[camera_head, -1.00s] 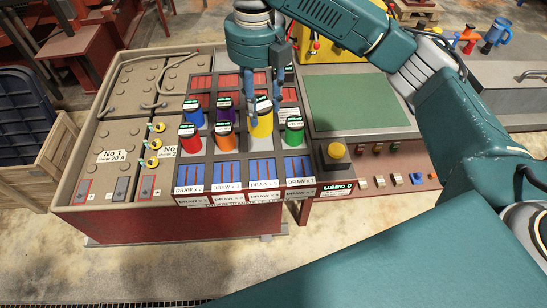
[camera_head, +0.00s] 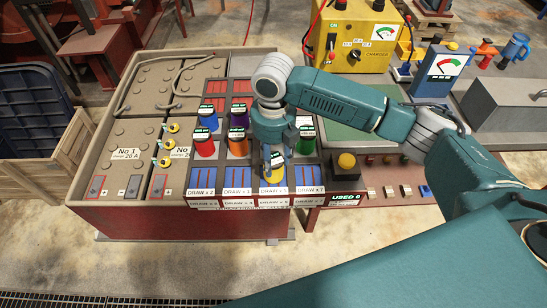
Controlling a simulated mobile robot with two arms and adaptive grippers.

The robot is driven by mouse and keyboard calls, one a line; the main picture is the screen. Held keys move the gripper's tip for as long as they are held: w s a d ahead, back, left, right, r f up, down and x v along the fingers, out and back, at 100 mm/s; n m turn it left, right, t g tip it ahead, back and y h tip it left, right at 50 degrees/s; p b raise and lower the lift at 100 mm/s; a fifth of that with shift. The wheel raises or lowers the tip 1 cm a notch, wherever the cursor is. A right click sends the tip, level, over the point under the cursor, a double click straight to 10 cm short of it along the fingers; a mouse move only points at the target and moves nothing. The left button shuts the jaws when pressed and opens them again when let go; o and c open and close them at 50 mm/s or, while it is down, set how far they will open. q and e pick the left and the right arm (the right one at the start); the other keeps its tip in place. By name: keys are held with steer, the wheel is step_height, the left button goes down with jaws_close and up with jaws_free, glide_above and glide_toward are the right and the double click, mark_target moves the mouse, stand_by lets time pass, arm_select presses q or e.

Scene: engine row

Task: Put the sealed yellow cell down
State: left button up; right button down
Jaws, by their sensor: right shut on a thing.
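The yellow cell (camera_head: 276,178) is between the fingers of my right gripper (camera_head: 277,165), which is shut on it and points down. The gripper's wrist hides much of the cell's upper part. The cell is over the third column of the front row of blue-striped compartments, above a DRAW label (camera_head: 273,190). I cannot tell whether its base touches the rack. My left gripper is not in view.
The rack also holds a red cell (camera_head: 204,147), an orange cell (camera_head: 238,147), a blue cell (camera_head: 208,121), a purple cell (camera_head: 238,121) and a green cell (camera_head: 306,143). A yellow button (camera_head: 346,162) is right of the rack. A yellow charger (camera_head: 352,38) stands behind.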

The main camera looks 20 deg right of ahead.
steer(key=shift+f, duration=0.3)
steer(key=shift+f, duration=0.1)
steer(key=c, duration=1)
jaws_free()
step_height(320, 180, up, 12)
steer(key=b, duration=0.2)
steer(key=shift+b, duration=0.3)
steer(key=shift+a, duration=0.1)
